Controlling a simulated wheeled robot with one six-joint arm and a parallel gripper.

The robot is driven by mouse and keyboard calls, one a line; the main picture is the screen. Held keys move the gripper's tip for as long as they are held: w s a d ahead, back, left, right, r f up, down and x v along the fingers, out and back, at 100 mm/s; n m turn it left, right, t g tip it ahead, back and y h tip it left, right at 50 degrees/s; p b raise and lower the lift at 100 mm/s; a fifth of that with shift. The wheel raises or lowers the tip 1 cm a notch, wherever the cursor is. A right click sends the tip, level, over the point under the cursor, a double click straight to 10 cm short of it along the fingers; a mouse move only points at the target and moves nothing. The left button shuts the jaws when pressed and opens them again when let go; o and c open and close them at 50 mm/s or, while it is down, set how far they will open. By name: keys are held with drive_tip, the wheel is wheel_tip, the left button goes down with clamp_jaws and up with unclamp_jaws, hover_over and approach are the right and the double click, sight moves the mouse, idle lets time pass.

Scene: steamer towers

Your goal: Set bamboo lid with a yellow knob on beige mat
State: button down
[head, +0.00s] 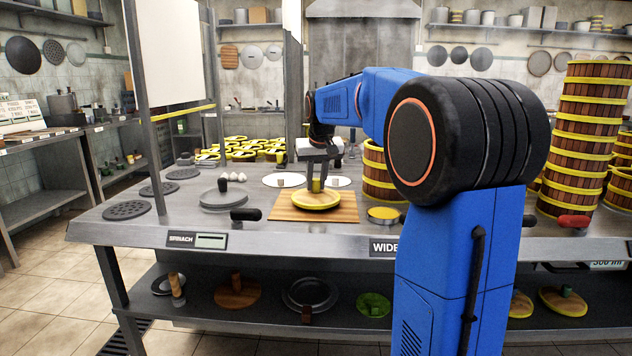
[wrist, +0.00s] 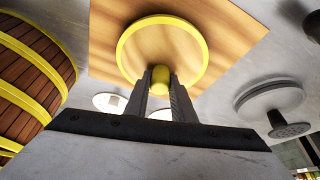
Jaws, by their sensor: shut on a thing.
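The bamboo lid with a yellow knob (head: 316,200) is a round disc with a yellow rim, over the beige mat (head: 285,212) on the steel counter. In the wrist view the lid (wrist: 150,45) lies within the outline of the mat (wrist: 105,65). My gripper (head: 316,184) is above the lid, with its fingers shut on the yellow knob; it also shows in the wrist view (wrist: 160,82). The lid looks level. I cannot tell whether its underside touches the mat. The knob is partly hidden by the fingers.
A wooden steamer tower with yellow bands (head: 380,172) stands right of the mat, partly behind my arm. A taller tower (head: 585,140) is at the far right. A grey lid (head: 224,198) lies left of the mat. A small yellow-filled dish (head: 383,214) sits to its right.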

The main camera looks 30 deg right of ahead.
drive_tip(key=shift+f, duration=0.2)
drive_tip(key=c, duration=1.4)
unclamp_jaws()
drive_tip(key=shift+c, duration=0.2)
drive_tip(key=shift+r, duration=0.1)
drive_tip(key=v, duration=1.7)
drive_tip(key=shift+r, duration=0.1)
